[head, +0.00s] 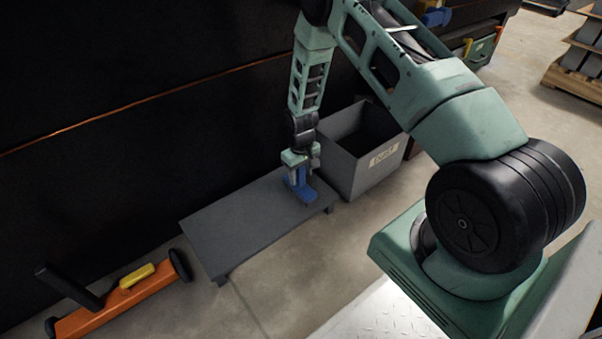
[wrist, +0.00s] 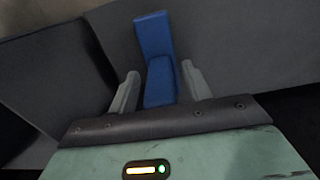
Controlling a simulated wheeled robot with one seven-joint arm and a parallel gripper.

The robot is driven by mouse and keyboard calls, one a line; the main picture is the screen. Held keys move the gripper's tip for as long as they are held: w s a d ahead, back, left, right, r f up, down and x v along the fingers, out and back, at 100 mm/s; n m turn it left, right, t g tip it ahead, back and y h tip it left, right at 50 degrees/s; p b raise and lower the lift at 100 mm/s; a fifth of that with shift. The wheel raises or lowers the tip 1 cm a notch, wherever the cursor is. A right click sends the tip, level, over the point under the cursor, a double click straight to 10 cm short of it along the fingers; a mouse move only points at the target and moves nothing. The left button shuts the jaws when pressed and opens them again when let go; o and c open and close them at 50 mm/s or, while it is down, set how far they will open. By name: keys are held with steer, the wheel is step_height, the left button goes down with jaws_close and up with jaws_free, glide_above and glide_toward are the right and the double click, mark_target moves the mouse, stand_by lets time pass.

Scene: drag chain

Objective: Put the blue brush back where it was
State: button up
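The blue brush (head: 302,191) is on the low grey bench (head: 240,226), near its right end by the grey bin. My gripper (head: 301,166) points down right at the brush. In the wrist view the brush (wrist: 160,78) lies between the two grey fingers of my gripper (wrist: 160,80). A narrow gap shows on each side of the brush, so the fingers look open around it. The brush's underside is hidden.
A grey bin (head: 372,172) with a paper label stands against the bench's right end. An orange tool (head: 112,309) with a yellow block (head: 137,275) on it lies on the floor at lower left. A dark wall rises behind the bench. The bench's left part is bare.

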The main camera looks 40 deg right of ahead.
step_height(320, 180, up, 12)
steer(key=p, duration=0.7)
steer(key=shift+r, duration=0.15)
